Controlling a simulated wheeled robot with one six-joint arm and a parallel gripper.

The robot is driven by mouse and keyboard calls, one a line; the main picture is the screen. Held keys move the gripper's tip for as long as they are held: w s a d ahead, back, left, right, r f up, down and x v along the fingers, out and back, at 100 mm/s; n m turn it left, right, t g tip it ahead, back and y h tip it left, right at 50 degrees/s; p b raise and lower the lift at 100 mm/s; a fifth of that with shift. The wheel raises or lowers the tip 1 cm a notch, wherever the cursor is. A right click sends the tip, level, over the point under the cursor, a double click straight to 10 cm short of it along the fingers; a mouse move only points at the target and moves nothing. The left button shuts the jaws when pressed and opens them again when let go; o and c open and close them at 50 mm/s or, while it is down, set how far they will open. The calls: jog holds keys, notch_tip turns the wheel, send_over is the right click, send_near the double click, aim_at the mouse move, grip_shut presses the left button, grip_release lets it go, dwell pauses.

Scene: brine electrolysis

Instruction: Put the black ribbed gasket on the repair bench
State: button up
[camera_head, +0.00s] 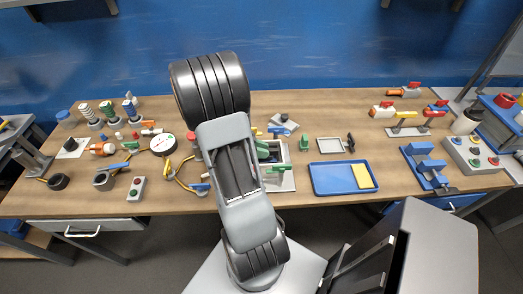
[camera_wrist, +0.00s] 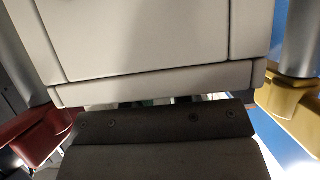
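A small black ring (camera_head: 58,181), perhaps the black ribbed gasket, lies at the front left of the long wooden bench (camera_head: 290,240); its ribs are too small to make out. Which surface is the repair bench I cannot tell. My arm rises in front of the bench and hides part of it; my gripper is not visible in the head view. The wrist view shows a pale panel (camera_wrist: 150,40), a dark screwed plate (camera_wrist: 160,125), a red part (camera_wrist: 38,138) and a yellow part (camera_wrist: 285,98). No gasket shows there, and the fingers cannot be made out surely.
A blue tray (camera_head: 330,181) with a yellow block lies right of centre. A round gauge (camera_head: 163,144) and several fittings crowd the left. A blue fixture (camera_head: 425,165) and a button box (camera_head: 474,155) stand at the right. A dark grey box shape fills the lower right.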

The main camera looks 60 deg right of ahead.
jog(key=o, duration=0.4)
jog(key=shift+c, duration=0.2)
jog(key=shift+r+p, duration=0.2)
jog(key=shift+p, duration=0.3)
jog(key=shift+r+p, duration=0.15)
jog(key=shift+p, duration=0.4)
jog(key=w+a+b, duration=0.1)
jog(key=w, duration=0.1)
jog(key=w+a+r+b, duration=0.1)
jog(key=w+b, duration=0.1)
jog(key=shift+a+r, duration=0.1)
jog(key=shift+a, duration=0.3)
jog(key=v, duration=0.8)
jog(key=shift+w+a+r+b, duration=0.2)
jog(key=shift+r+b, duration=0.2)
jog(key=shift+b, duration=0.05)
